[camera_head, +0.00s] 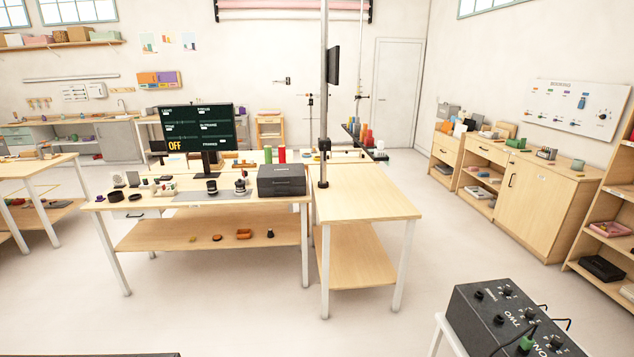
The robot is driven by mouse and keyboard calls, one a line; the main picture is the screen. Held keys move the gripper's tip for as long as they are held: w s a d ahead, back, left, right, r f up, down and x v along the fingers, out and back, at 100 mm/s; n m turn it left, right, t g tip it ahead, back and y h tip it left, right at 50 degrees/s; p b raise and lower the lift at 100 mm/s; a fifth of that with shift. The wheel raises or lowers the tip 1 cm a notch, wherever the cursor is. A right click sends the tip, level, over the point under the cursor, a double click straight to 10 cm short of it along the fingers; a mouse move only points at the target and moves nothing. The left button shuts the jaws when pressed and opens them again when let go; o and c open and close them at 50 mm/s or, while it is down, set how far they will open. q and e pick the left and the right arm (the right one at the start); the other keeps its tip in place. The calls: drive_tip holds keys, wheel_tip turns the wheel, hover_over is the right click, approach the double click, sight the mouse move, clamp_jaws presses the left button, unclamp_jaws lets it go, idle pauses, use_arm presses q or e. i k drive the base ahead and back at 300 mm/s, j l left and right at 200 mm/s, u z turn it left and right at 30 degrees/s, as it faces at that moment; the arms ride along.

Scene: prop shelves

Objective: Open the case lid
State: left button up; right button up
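A dark grey case (281,184) stands on the right end of the middle wooden table (200,203). It is a low box with a small light mark on its front, and its lid looks shut. Neither of my grippers is in view, and the case stands well away across the floor.
A monitor reading OFF (197,129) stands left of the case. A pole (323,90) rises just right of it, beside another wooden table (368,200). A black knobbed box (506,318) is near at bottom right. Open floor (210,310) lies in front.

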sight(289, 173)
drive_tip(key=i+u, duration=0.15)
drive_tip(key=i, duration=0.5)
drive_tip(key=i+l+u, duration=0.15)
drive_tip(key=i, duration=0.55)
drive_tip(key=i+j+u, duration=0.3)
drive_tip(key=i, duration=0.25)
drive_tip(key=i+u, duration=0.3)
drive_tip(key=i, duration=0.25)
